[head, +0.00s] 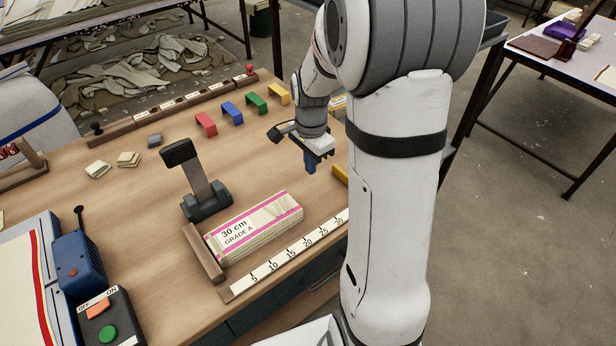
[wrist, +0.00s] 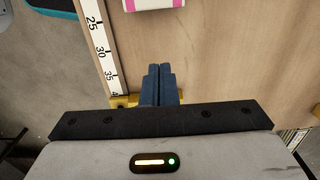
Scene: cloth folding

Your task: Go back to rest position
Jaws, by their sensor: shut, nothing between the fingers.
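My gripper (head: 310,168) hangs above the right part of the wooden table (head: 150,225), its blue fingers pointing down. In the wrist view my gripper (wrist: 158,70) shows its two blue fingers close together, with nothing between them. A folded cream cloth stack (head: 255,227) with pink stripes, marked 30 cm Grade A, lies to the left of my gripper, apart from it. The edge of that stack (wrist: 152,4) shows at the top of the wrist view.
A white ruler (head: 290,255) runs along the table's front edge, with a yellow stop (head: 340,174) near its right end. A black clamp-like stand (head: 205,190) is behind the stack. Red (head: 206,123), blue (head: 232,113), green (head: 256,102) and yellow (head: 279,93) brackets line the back.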

